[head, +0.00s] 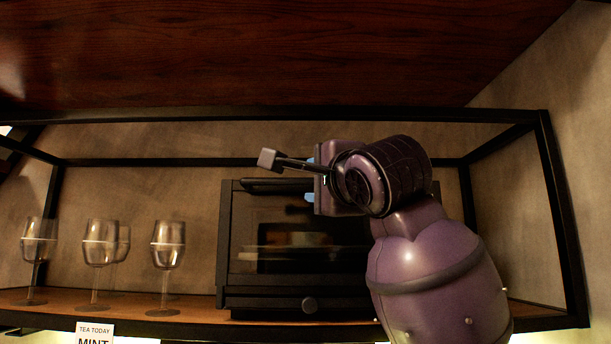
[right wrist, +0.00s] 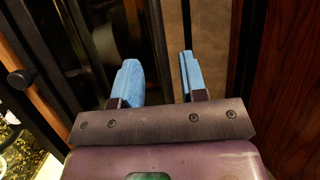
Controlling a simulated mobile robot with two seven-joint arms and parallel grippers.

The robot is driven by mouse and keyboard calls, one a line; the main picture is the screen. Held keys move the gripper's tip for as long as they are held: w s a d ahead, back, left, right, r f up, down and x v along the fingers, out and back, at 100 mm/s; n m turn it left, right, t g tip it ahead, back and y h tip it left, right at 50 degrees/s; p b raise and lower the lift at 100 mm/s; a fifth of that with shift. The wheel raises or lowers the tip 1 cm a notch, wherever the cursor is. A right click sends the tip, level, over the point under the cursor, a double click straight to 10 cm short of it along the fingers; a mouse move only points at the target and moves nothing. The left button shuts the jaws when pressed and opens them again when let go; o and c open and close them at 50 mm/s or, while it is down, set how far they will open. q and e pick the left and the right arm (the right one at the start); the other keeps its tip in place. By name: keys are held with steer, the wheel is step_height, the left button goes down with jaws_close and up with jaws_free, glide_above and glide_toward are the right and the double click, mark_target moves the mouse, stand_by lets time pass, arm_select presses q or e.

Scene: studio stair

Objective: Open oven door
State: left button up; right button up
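The black oven (head: 240,250) stands on the wooden shelf with its door shut. Its glass front (head: 300,240) is dark, and a dark handle bar (head: 262,184) runs along the top of the door. My right gripper (head: 311,181) is at the upper front of the oven, and my arm hides the oven's right side. In the right wrist view its two blue fingers (right wrist: 158,80) are apart, with dark bars of the oven beyond them. I cannot tell whether they touch the handle. My left gripper is not in view.
Several wine glasses (head: 168,245) stand left of the oven. A black frame (head: 565,230) borders the shelf (head: 200,305). A dark wooden panel (head: 260,50) hangs above.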

mark_target(307, 182)
steer(key=shift+p+x, duration=0.7)
steer(key=shift+x, duration=1.95)
jaws_close()
